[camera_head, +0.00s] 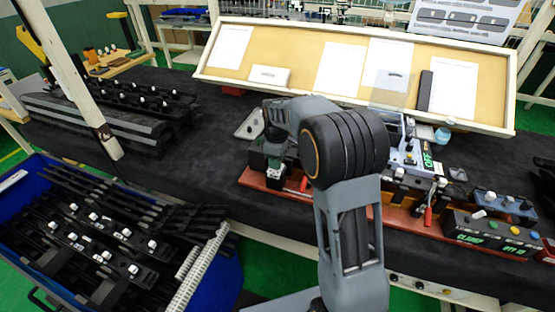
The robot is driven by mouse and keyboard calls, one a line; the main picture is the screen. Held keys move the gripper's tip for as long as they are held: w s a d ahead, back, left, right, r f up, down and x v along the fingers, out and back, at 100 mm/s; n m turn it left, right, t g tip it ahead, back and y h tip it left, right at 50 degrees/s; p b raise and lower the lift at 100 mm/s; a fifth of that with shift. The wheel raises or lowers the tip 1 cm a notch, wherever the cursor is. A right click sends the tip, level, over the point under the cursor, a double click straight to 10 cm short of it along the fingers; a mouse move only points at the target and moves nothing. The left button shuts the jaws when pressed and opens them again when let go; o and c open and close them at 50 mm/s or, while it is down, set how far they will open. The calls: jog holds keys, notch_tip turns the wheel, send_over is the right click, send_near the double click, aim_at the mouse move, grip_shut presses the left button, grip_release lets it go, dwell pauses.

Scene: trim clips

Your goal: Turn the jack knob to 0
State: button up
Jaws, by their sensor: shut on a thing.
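My gripper (275,164) points down at the left end of the red-brown fixture base (254,181), left of my arm's large dark joint. Its jaws are shut on a small part at the dark block there, which seems to be the jack knob. The knob is mostly hidden by the jaws, and its setting cannot be read. A red-handled lever (304,184) is just right of the gripper. My arm hides the middle of the fixture.
A control box (490,236) with green lettering and coloured buttons stands at right, near a red-handled clamp (428,217). A blue bin (32,171) of dark trim parts is at left. A slanted board (300,60) with papers stands behind. Dark bench mat is clear at centre-left.

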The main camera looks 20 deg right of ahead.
jog(key=m, duration=0.5)
jog(key=shift+s+m, duration=0.1)
jog(key=shift+m, duration=0.3)
jog(key=m, duration=0.5)
jog(key=shift+a, duration=0.15)
jog(key=m, duration=0.5)
jog(key=shift+m, duration=0.4)
jog(key=m, duration=0.5)
jog(key=shift+a, duration=0.1)
jog(key=m, duration=0.5)
jog(key=shift+m, duration=0.4)
jog(key=m, duration=0.6)
jog(key=shift+w, duration=0.25)
jog(key=m, duration=0.5)
jog(key=shift+m, duration=0.4)
jog(key=shift+f+m, duration=0.1)
jog(key=shift+m, duration=2.5)
